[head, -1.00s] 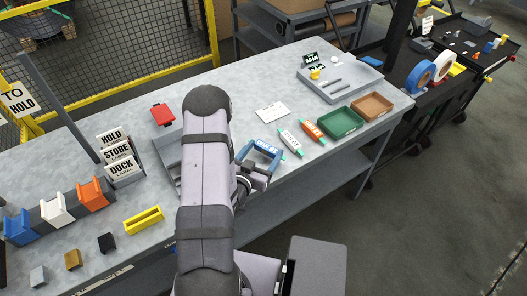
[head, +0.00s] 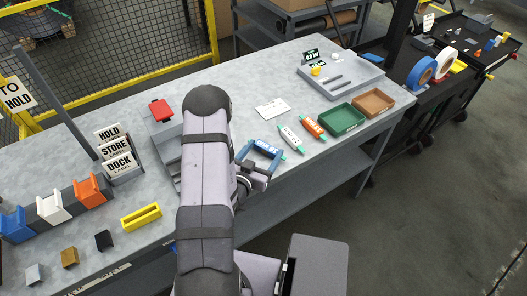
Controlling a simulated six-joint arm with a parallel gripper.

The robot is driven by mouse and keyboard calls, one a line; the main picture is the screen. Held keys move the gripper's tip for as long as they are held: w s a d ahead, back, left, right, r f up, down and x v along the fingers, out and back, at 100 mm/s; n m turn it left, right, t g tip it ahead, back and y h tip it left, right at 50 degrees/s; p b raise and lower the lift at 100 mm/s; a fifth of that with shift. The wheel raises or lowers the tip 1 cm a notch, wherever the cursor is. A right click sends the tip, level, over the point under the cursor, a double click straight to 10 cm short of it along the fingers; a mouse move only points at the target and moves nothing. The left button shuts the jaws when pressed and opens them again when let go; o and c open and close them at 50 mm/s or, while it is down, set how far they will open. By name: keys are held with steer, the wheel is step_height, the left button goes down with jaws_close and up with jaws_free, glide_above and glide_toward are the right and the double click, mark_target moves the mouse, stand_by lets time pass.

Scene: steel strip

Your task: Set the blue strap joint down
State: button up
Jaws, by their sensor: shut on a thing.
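A green tray (head: 343,118) and a brown tray (head: 376,98) stand to the right. A white card (head: 272,108) lies behind the joint. A grey fixture (head: 341,82) is at the back right. Label cards (head: 115,150) and a yellow channel (head: 141,217) are left of my arm.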

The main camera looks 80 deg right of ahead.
steer(key=shift+f, duration=0.2)
steer(key=o, duration=1.1)
steer(key=shift+o, duration=0.2)
steer(key=shift+a, duration=0.15)
steer(key=shift+w+a+r+b, duration=0.1)
steer(key=shift+w+a+b, duration=0.1)
steer(key=shift+a+b, duration=0.35)
steer(key=v, duration=0.4)
steer(key=shift+w+a+r, duration=0.1)
steer(key=shift+a+r, duration=0.05)
steer(key=shift+r, duration=0.05)
steer(key=shift+v, duration=0.75)
